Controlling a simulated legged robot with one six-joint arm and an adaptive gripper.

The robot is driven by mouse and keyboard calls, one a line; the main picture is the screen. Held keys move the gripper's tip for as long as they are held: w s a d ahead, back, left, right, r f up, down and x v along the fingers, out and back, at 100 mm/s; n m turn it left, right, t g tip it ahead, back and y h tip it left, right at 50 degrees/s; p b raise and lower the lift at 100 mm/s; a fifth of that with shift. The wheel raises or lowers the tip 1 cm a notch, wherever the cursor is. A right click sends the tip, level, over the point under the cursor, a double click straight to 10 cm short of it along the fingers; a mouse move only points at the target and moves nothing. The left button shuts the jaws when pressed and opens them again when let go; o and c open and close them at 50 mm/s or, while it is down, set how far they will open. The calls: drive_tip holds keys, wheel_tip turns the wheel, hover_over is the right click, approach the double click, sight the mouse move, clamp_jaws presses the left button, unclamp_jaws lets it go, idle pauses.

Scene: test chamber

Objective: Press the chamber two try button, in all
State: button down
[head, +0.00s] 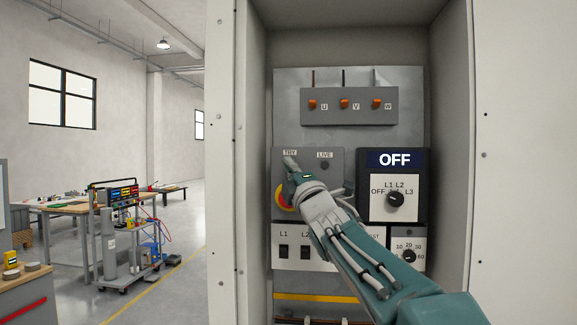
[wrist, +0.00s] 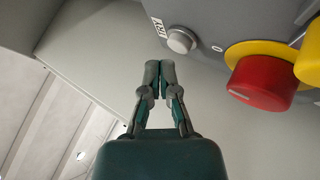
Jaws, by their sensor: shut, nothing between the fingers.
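The try button is a small round grey button (wrist: 181,40) beside a white label in the wrist view, on the grey panel (head: 335,165). In the head view the TRY label (head: 289,153) shows, but the button is hidden behind my fingertips. My gripper (head: 289,161) is shut and empty, its tips just below the label. In the wrist view my gripper (wrist: 159,66) shows its fingertips together, slightly left of and below the button. A gap shows there between tips and button; I cannot tell the depth.
A red mushroom knob (wrist: 264,82) on a yellow collar sits close beside the button. A LIVE lamp (head: 325,165) is to its right. An OFF display (head: 395,159) with a rotary selector (head: 395,199) stands further right. Cabinet walls (head: 255,120) flank the panel.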

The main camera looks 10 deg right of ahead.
drive_tip(key=s, duration=0.1)
drive_tip(key=s+a, duration=0.1)
drive_tip(key=s, duration=0.2)
drive_tip(key=shift+s+a, duration=0.25)
drive_tip(key=shift+s, duration=0.15)
idle(0.6)
drive_tip(key=s+d+f+m+g+h, duration=0.25)
drive_tip(key=s+f+m, duration=0.2)
drive_tip(key=f, duration=0.25)
drive_tip(key=s+d+f+m+g+h, duration=0.1)
drive_tip(key=s+f+m+g+h, duration=0.2)
drive_tip(key=f+m, duration=0.3)
drive_tip(key=s+d+f+m+g+h, duration=0.2)
drive_tip(key=s+f+m+g, duration=0.15)
drive_tip(key=f, duration=0.45)
drive_tip(key=s+f+m+g, duration=0.8)
drive_tip(key=s+f, duration=1.2)
drive_tip(key=f, duration=0.1)
drive_tip(key=shift+a+m+g, duration=0.3)
drive_tip(key=shift+g, duration=0.1)
